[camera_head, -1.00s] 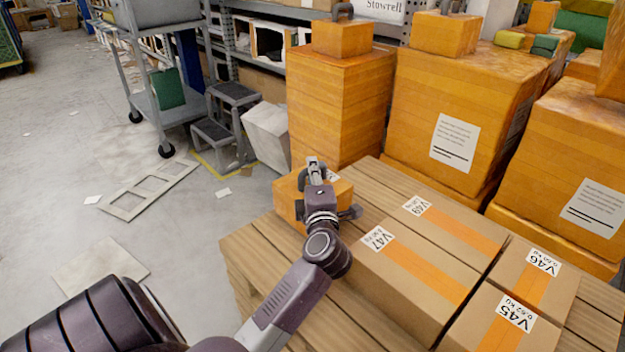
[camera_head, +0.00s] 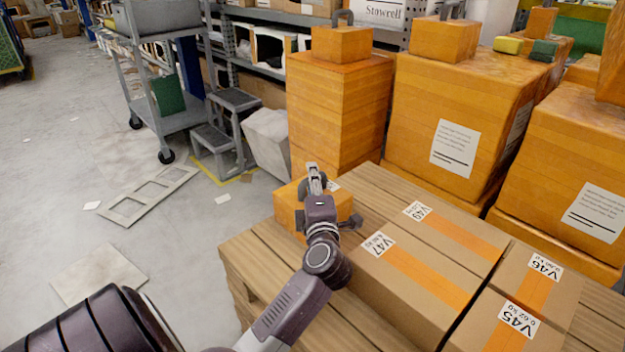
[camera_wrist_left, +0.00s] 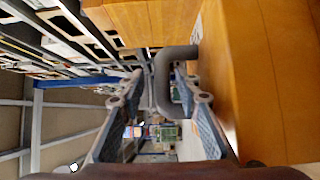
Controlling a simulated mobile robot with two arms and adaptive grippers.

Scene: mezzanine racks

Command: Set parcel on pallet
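A small orange parcel (camera_head: 287,214) is at the far left corner of the wooden pallet (camera_head: 262,262), to the left of the cartons. It appears to sit on the boards, but my arm hides much of it. My left gripper (camera_head: 314,172) is above it at its dark grey handle. In the left wrist view the handle (camera_wrist_left: 161,85) stands out from the parcel's orange face (camera_wrist_left: 265,75). The gripper's fingers (camera_wrist_left: 158,90) are spread on either side of the handle's bar, with gaps visible. My right gripper is not in view.
Brown cartons V47 (camera_head: 400,290), V49 (camera_head: 450,232), V46 (camera_head: 548,280) and V45 (camera_head: 500,335) cover the pallet's right part. Tall orange wrapped stacks (camera_head: 340,110) stand behind. A step stool (camera_head: 220,140) and grey cart (camera_head: 165,118) stand back left. Front-left boards are bare.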

